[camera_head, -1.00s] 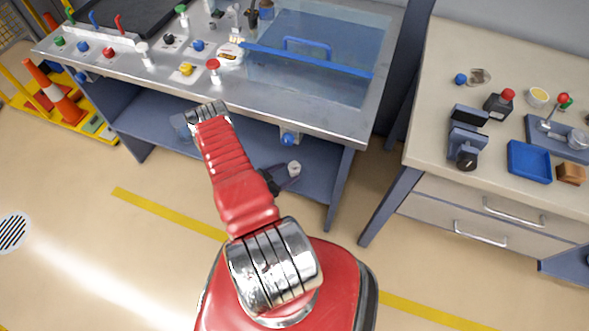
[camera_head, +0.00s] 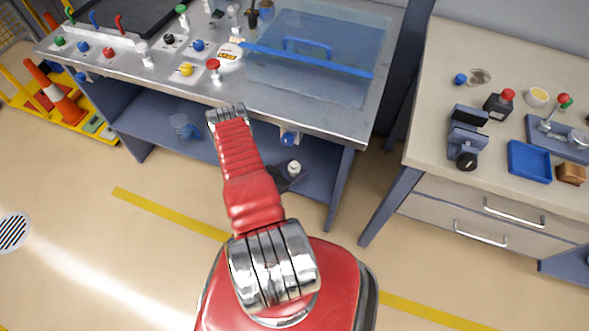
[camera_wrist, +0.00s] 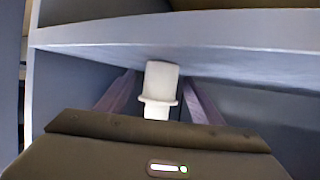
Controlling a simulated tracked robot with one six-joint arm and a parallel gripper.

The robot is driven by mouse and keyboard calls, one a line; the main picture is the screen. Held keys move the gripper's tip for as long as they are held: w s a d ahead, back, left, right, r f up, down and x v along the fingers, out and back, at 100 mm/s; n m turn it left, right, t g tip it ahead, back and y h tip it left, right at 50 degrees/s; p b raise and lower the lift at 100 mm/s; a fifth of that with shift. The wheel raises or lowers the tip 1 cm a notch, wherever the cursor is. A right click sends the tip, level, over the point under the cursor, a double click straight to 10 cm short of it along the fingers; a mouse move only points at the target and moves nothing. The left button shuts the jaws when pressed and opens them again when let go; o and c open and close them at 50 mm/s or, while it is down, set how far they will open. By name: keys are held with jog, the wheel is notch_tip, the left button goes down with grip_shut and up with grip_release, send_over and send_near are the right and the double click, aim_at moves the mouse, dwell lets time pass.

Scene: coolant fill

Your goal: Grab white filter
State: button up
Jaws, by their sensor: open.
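The white filter (camera_wrist: 159,84) is a white cylinder with a wider collar near its lower end. In the wrist view it stands upright between the two fingers of my gripper (camera_wrist: 158,97), with a visible gap on each side. In the head view the filter's round white top (camera_head: 294,167) shows at the dark fingers of my gripper (camera_head: 290,179), by the workbench's lower shelf. My gripper is open around the filter. The filter's lower end is hidden behind the gripper body.
The workbench's metal top (camera_head: 225,98) overhangs the lower blue shelf (camera_head: 150,115). A blue object (camera_head: 183,127) stands on that shelf, and a blue-and-white part (camera_head: 289,138) is under the top's front edge. A pale edge (camera_wrist: 180,28) crosses above the filter.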

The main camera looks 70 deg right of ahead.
aim_at(294, 164)
jog(key=shift+c, duration=0.6)
jog(key=c, duration=1.2)
jog(key=shift+o, duration=0.2)
jog(key=shift+r, duration=0.15)
jog(key=shift+r, duration=4.85)
